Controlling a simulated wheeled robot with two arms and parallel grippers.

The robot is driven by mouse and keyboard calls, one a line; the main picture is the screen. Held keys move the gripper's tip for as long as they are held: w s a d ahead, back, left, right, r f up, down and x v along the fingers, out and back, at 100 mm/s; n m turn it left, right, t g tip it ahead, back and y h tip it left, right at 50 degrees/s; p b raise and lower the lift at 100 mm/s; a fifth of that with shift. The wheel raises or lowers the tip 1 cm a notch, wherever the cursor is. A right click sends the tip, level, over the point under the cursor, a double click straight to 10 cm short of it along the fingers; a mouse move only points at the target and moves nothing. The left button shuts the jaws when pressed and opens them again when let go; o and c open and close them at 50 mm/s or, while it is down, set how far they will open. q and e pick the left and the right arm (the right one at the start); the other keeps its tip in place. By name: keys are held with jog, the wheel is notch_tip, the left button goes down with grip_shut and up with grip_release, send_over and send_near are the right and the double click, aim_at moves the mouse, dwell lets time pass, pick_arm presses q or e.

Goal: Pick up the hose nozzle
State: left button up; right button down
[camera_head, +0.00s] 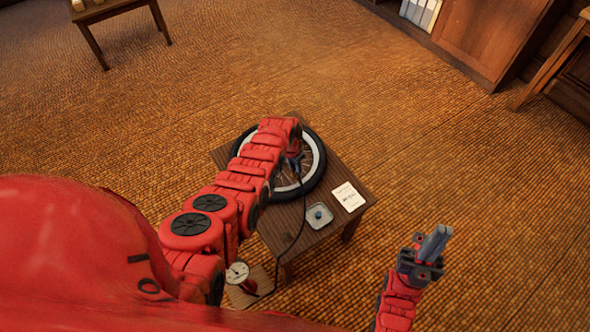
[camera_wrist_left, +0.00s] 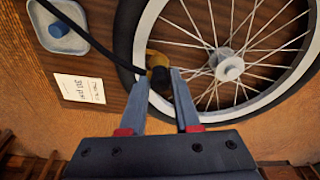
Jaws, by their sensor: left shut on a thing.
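The hose nozzle (camera_wrist_left: 158,76), a dark fitting with a yellow-brass part on a black hose (camera_wrist_left: 105,68), lies between the fingers of my left gripper in the left wrist view. My left gripper (camera_wrist_left: 160,88) is shut on it, over the wheel's rim and spokes. In the head view my left gripper (camera_head: 294,163) is over the wheel, and its arm partly hides it; the nozzle is too small to make out there. The hose (camera_head: 300,222) runs down to a pump with a round gauge (camera_head: 237,272). My right gripper (camera_head: 437,243) is empty, its fingers together, right of the table.
The spoked wheel (camera_head: 316,174) with a black tyre lies on a small wooden table (camera_head: 348,219). A grey dish (camera_head: 320,223) holding a small blue cap and a white card (camera_head: 348,196) lie beside it. Open carpet surrounds the table; cabinets stand at the far right.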

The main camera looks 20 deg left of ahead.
pick_arm(q)
grip_shut()
jog(key=shift+r+p, duration=0.4)
jog(key=shift+r, duration=0.05)
notch_tip(320, 180, up, 3)
jog(key=shift+w+f+p, duration=0.1)
jog(key=shift+f+p, duration=0.05)
jog(key=shift+p, duration=1.05)
jog(key=s+a+r+p, duration=0.1)
jog(key=s+a+p, duration=0.1)
jog(key=s+p, duration=1.1)
jog(key=s, duration=0.3)
jog(key=shift+r+p, duration=0.2)
jog(key=shift+p, duration=0.15)
jog(key=shift+a, duration=0.1)
